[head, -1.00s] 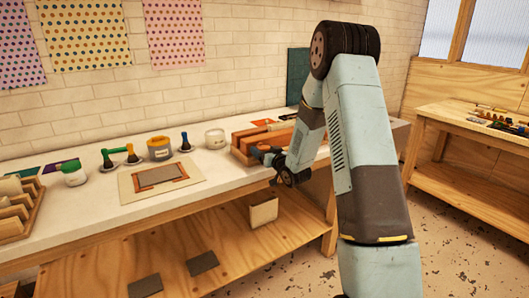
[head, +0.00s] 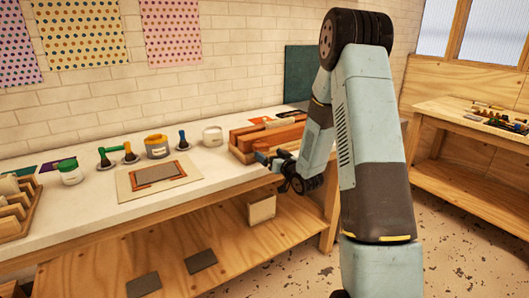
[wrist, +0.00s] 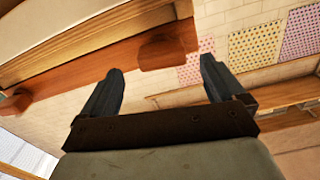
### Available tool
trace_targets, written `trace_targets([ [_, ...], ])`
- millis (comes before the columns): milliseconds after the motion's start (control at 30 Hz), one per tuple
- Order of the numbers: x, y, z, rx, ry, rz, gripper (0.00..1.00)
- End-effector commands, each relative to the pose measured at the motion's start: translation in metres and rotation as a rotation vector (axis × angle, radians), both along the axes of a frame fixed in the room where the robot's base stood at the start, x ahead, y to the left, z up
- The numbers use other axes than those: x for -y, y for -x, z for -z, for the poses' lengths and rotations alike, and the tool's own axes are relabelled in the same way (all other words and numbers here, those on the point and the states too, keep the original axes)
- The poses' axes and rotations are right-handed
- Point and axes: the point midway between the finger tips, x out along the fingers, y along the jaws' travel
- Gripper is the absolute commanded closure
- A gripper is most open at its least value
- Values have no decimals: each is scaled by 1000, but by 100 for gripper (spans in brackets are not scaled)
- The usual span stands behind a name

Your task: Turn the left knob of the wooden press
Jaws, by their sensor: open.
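The wooden press (head: 268,134) is a long reddish-brown beam assembly at the right part of the workbench, partly hidden behind my arm. In the wrist view its beam (wrist: 75,68) runs across the upper left. A blocky brown knob (wrist: 165,50) sticks out from the press near its right end in that view, which looks upside down. My gripper (wrist: 161,66) is open, with the knob ahead of and between its fingertips. I cannot tell whether they touch it. In the head view my gripper (head: 270,158) is small, at the press's front side.
The white bench top (head: 95,205) holds a printing frame (head: 158,175), several jars and ink tools left of the press. A wooden rack (head: 15,212) stands at the far left. A pale box (head: 262,208) sits on the lower shelf. Another workbench (head: 455,180) stands at the right.

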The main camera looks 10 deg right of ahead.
Motion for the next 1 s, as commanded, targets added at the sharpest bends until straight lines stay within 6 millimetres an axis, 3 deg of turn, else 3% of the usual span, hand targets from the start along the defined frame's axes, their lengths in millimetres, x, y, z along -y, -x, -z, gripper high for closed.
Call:
trace_targets([
  [200,14,39,0,-1,0,3,4],
  [400,21,60,0,0,0,2,4],
  [1000,23,67,0,-1,1,2,4],
])
